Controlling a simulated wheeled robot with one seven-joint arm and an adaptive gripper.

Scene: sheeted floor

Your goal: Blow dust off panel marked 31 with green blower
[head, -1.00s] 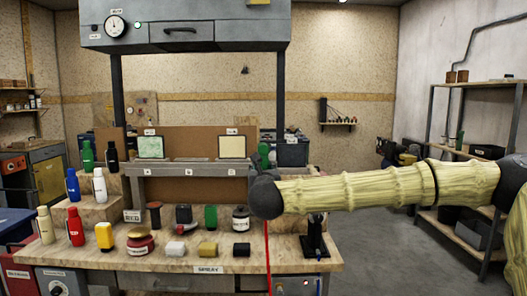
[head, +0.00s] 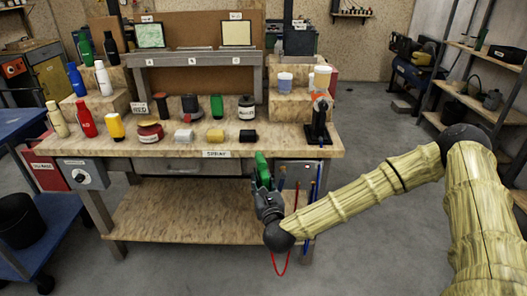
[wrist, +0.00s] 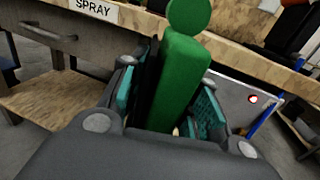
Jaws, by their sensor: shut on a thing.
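My gripper (head: 264,190) is shut on the green blower (head: 262,168), in front of the bench's right-hand drawer section. In the wrist view the blower (wrist: 182,75) stands between the fingers (wrist: 165,105), its rounded top end pointing away from my palm; its lower end is hidden. Two panels stand on the grey rack at the back of the bench: a pale green speckled one (head: 150,36) on the left and a cream one (head: 237,34) on the right. The tags above them are too small to read, so I cannot tell which is marked 31.
The wooden bench (head: 290,148) holds several bottles, jars and blocks at its left and middle, including another green item (head: 217,107). A black stand (head: 318,125) and cups (head: 285,80) are at its right. A blue cart (head: 45,230) stands left.

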